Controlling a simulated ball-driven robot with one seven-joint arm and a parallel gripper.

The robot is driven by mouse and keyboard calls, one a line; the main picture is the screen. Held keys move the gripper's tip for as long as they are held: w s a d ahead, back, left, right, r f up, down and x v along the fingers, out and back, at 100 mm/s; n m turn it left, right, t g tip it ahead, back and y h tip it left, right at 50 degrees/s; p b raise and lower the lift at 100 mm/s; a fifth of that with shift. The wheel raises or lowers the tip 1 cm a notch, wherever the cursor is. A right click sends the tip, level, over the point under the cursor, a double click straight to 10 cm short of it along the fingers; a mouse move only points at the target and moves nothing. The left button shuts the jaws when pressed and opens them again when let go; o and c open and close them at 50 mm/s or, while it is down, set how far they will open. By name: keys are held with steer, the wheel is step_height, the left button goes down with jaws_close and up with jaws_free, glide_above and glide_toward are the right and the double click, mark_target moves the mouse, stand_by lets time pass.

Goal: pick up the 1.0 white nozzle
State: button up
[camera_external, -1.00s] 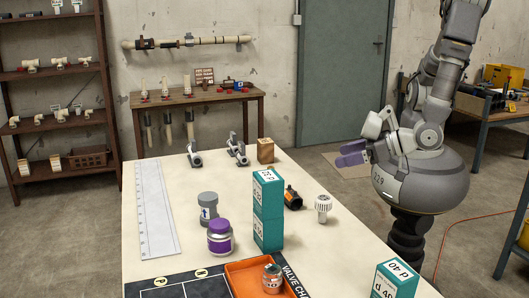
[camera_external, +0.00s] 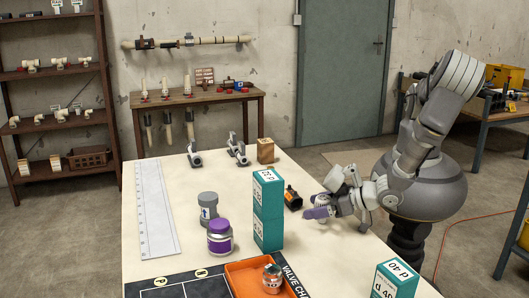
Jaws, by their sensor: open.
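My gripper (camera_external: 317,213) with purple fingers is low over the right part of the white table (camera_external: 318,262), to the right of the stacked teal boxes. Its jaws are open. The white nozzle, a small ribbed white piece seen a second ago at this spot, is now hidden behind my gripper and wrist. I cannot tell whether the fingers are around it, above it or touching it, and its size mark cannot be read.
Two stacked teal boxes (camera_external: 268,209) stand left of my gripper. A black and orange fitting (camera_external: 292,198) lies just behind it. A purple-lidded jar (camera_external: 220,238), a grey fitting (camera_external: 208,207) and an orange tray (camera_external: 241,272) are further left. Another teal box (camera_external: 396,280) stands front right.

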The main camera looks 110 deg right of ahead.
steer(key=c, duration=1)
steer(key=shift+r, duration=0.1)
